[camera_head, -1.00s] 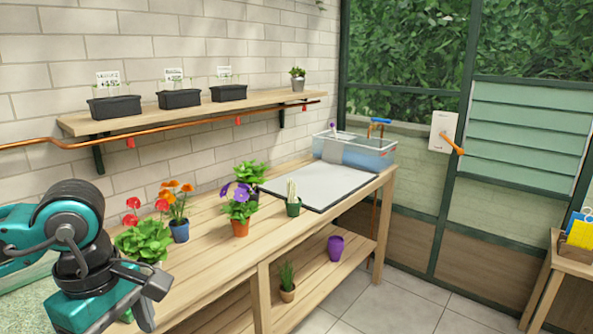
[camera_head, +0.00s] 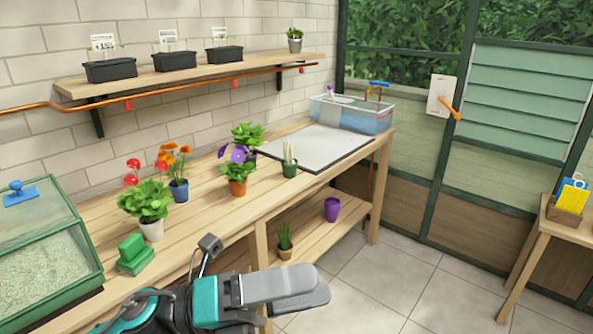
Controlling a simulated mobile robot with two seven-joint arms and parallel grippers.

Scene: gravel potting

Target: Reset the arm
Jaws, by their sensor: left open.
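My left arm comes in at the bottom of the head view, teal and dark grey. Its gripper (camera_head: 312,288) points to the right, in front of the wooden bench's (camera_head: 190,228) front edge, and appears to be clear of the plants. The gripper is open, with nothing visible between its grey fingers, which overlap in this view. My right gripper does not show.
On the bench stand a glass-walled gravel box (camera_head: 45,262), a green block (camera_head: 134,255), several potted flowers, a grey mat (camera_head: 318,147) and a water tub (camera_head: 352,113). A purple pot (camera_head: 332,209) stands on the lower shelf. The tiled floor (camera_head: 385,280) is open.

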